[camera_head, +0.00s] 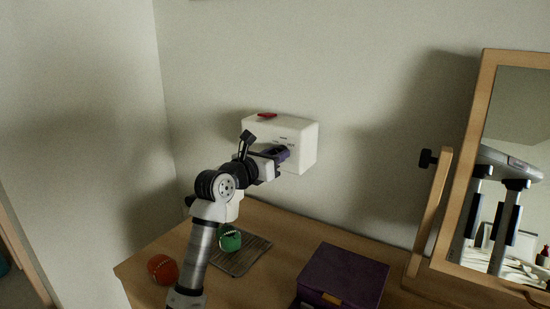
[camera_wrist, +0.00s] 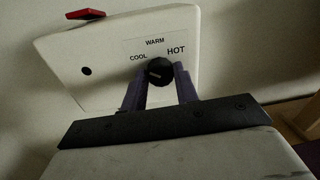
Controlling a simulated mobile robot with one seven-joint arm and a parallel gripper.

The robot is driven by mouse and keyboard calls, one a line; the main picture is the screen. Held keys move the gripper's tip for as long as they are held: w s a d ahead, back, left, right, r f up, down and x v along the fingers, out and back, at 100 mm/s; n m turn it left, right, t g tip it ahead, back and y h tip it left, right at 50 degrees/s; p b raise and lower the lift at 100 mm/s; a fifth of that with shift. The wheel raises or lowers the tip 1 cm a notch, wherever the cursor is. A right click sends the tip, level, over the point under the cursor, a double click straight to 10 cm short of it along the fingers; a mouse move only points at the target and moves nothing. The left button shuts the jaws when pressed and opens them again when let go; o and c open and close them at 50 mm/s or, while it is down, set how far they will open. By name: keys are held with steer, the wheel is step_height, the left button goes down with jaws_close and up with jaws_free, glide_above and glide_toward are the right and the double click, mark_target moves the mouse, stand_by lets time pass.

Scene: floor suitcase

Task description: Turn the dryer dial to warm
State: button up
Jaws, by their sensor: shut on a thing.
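The dryer is a white box (camera_head: 302,131) on the wall; its front also fills the upper middle of the wrist view (camera_wrist: 110,75). The round black dial (camera_wrist: 159,68) sits below the printed words COOL, WARM and HOT. COOL is to its upper left, WARM above, HOT to its upper right. A small pale mark shows on the dial, but I cannot tell which word it points at. My gripper (camera_head: 284,153) is at the box front, its purple fingers (camera_wrist: 160,76) shut on the dial from both sides. In the head view the dial is hidden behind my gripper.
A red piece (camera_head: 267,115) sits on top of the box. Below, a wooden table (camera_head: 290,230) holds a green round object (camera_head: 230,238) on a dark slatted mat (camera_head: 250,258), an orange-red ball (camera_head: 161,268) and a purple box (camera_head: 343,274). A wood-framed mirror (camera_head: 480,150) stands at right.

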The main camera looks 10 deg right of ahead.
steer(key=m+y+b, duration=0.1)
steer(key=m+b, duration=0.9)
steer(key=shift+s+d, duration=0.1)
steer(key=shift+m, duration=0.4)
stand_by(0.3)
steer(key=o, duration=1)
steer(key=shift+c, duration=0.2)
steer(key=b+v, duration=0.3)
steer(key=v, duration=1)
steer(key=shift+s+a, duration=0.25)
steer(key=shift+s, duration=0.1)
steer(key=shift+r, duration=0.15)
